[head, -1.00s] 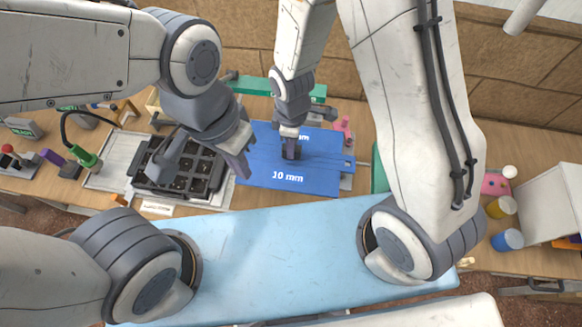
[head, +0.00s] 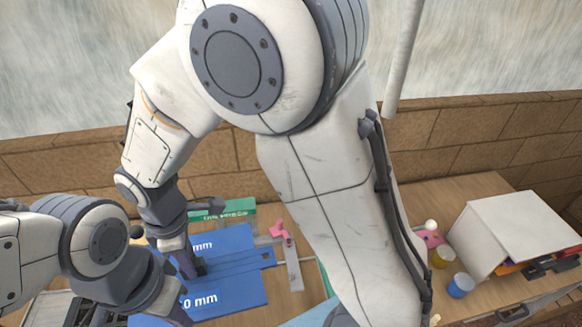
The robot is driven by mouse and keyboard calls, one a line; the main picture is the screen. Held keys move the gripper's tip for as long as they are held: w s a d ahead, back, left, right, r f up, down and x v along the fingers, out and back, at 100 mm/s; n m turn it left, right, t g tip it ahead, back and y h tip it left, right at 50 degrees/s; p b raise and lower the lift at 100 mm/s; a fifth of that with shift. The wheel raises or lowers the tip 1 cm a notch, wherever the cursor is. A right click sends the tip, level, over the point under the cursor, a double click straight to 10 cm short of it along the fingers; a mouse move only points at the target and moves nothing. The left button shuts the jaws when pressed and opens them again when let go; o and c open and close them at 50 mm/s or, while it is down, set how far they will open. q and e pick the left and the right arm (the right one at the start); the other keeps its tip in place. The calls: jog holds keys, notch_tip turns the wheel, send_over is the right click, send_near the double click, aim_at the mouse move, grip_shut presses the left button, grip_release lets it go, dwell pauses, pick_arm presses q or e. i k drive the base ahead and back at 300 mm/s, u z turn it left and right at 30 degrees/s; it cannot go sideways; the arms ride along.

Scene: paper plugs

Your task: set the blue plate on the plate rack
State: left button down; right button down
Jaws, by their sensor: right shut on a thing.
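The blue plate (head: 238,291) lies low at the left of the head view, with white "mm" lettering on it and a narrow tab at its right side. My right gripper (head: 193,270) points down at the middle of the plate and is shut on it; its fingertips are partly hidden. My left gripper (head: 132,318) is below and left of it, near the plate's left edge, with its fingers apart and nothing visible between them. I cannot make out the plate rack for certain.
A green labelled piece (head: 232,208) lies behind the plate. A pink item (head: 281,231) and a grey bar (head: 292,268) are to its right. A brick wall (head: 450,140) closes the back.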

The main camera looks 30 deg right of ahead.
aim_at(525, 221)
jog(key=z, duration=0.05)
jog(key=k, duration=0.4)
jog(key=z, duration=3.45)
jog(key=i, duration=3.1)
jog(key=u, duration=3.45)
jog(key=i, duration=0.25)
jog(key=z, duration=0.15)
